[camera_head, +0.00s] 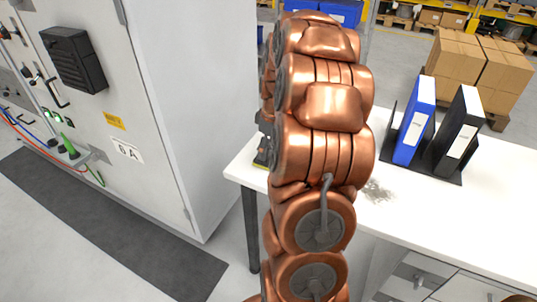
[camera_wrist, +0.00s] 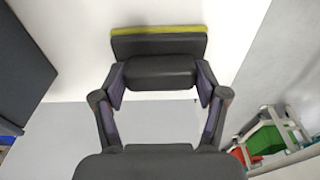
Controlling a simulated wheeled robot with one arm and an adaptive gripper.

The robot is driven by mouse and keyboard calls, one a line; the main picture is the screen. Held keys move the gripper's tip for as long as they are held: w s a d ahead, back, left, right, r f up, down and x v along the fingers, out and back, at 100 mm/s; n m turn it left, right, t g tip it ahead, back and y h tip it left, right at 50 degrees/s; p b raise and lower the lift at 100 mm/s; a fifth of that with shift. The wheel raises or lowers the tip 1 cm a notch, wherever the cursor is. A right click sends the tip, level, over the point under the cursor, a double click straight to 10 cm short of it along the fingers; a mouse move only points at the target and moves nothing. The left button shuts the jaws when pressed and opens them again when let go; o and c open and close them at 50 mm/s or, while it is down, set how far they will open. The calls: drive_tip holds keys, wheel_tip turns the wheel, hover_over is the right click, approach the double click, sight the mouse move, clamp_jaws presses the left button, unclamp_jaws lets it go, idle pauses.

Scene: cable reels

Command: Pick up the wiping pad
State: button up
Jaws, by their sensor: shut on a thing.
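The wiping pad (camera_wrist: 158,45) is a dark block with a yellow-green edge and a thick dark grip part, seen at the top middle of the wrist view. My gripper (camera_wrist: 160,84) is shut on that grip part, one finger at each side. In the head view a yellow-green strip of the pad (camera_head: 261,165) shows at the left corner of the white table, and my gripper (camera_head: 265,138) is mostly hidden behind my copper-coloured arm. I cannot tell whether the pad touches the table.
The white table (camera_head: 445,215) bears a grey smudge (camera_head: 376,191), a blue binder (camera_head: 414,121) and a black binder (camera_head: 459,130) in a dark holder. A grey cabinet (camera_head: 120,90) stands left, with a dark floor mat (camera_head: 95,235) before it. Cartons (camera_head: 463,62) stand behind.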

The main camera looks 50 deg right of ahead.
drive_tip(key=shift+c, duration=1.1)
drive_tip(key=shift+r, duration=1.75)
drive_tip(key=s+a+b, duration=0.1)
drive_tip(key=s+a, duration=0.3)
drive_tip(key=a, duration=0.3)
drive_tip(key=s+a+r, duration=0.1)
drive_tip(key=s+a, duration=0.3)
drive_tip(key=a, duration=0.3)
drive_tip(key=shift+r+b, duration=0.25)
drive_tip(key=shift+b, duration=0.15)
